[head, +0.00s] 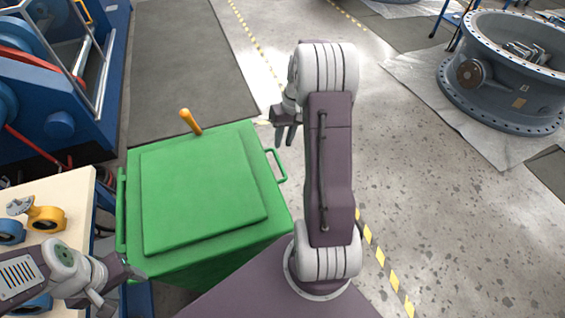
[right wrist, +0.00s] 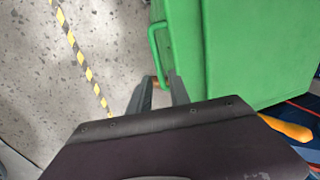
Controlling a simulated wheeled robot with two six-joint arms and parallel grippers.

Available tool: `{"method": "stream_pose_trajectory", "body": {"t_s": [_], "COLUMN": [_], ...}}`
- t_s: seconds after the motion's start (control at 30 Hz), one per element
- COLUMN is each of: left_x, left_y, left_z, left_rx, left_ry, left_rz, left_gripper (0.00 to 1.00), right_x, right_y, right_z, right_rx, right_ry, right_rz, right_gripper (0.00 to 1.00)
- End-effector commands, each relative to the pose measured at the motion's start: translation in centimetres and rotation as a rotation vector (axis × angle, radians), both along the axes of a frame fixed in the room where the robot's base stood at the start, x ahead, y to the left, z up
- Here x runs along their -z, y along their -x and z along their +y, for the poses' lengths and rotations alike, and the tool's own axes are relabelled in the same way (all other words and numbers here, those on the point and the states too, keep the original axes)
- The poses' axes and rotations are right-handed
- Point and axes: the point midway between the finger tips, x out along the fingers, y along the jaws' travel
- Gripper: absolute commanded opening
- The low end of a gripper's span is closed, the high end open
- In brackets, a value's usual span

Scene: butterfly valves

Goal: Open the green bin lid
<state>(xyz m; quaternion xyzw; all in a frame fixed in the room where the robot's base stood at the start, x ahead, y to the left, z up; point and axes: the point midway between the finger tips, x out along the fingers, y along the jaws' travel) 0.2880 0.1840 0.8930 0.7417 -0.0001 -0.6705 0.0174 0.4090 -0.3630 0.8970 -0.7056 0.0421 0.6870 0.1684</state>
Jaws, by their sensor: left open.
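The green bin (head: 133,262) stands in front of me with its flat green lid (head: 203,188) lying closed on top. An orange handle (head: 190,121) sticks up at the bin's far edge; it also shows in the right wrist view (right wrist: 287,127). My right gripper (head: 285,136) points down beyond the bin's far right corner, apart from the lid. In the right wrist view its fingers (right wrist: 159,97) are spread, near the bin's green side rail (right wrist: 157,55). My left gripper (head: 120,288) is open and empty at the bin's near left corner.
A wooden-topped table (head: 70,190) with blue and yellow parts stands left of the bin. A blue machine (head: 60,80) is at the far left. A large grey flanged valve body (head: 505,85) stands at the far right. The speckled floor (head: 440,210) right of my right arm is clear.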

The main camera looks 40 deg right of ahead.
Motion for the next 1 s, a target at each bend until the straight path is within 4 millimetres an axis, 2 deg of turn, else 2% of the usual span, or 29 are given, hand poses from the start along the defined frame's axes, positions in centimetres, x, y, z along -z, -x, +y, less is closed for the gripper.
{"method": "stream_pose_trajectory", "body": {"t_s": [0.13,0.3,0.5,0.83,0.87,0.93,1.0], "left_x": [0.1,0.5,0.8,0.8,0.8,0.8,0.8], "left_y": [0.0,0.0,0.0,0.0,0.0,0.0,0.0], "left_z": [0.0,0.0,0.0,0.0,0.0,0.0,0.0], "left_rx": [0.000,0.000,0.000,0.000,0.000,0.000,0.000], "left_ry": [0.000,0.000,0.000,0.000,0.000,0.000,0.000], "left_rz": [0.000,0.000,0.000,0.000,0.000,0.000,0.000], "left_gripper": [0.54,0.54,0.54,0.54,0.54,0.54,0.54], "right_x": [1.4,5.0,8.1,8.8,8.8,8.8,8.7], "right_y": [0.0,-0.1,-0.4,-0.5,-0.5,-0.5,-0.5], "right_z": [0.3,1.0,1.6,1.7,1.6,1.7,1.7], "right_rx": [-0.001,-0.002,-0.002,-0.002,-0.002,-0.002,-0.002], "right_ry": [-0.002,-0.003,-0.001,0.001,0.001,0.001,0.001], "right_rz": [0.004,0.005,0.003,0.000,0.000,0.000,0.000], "right_gripper": [0.23,0.23,0.23,0.23,0.20,0.01,0.00]}}
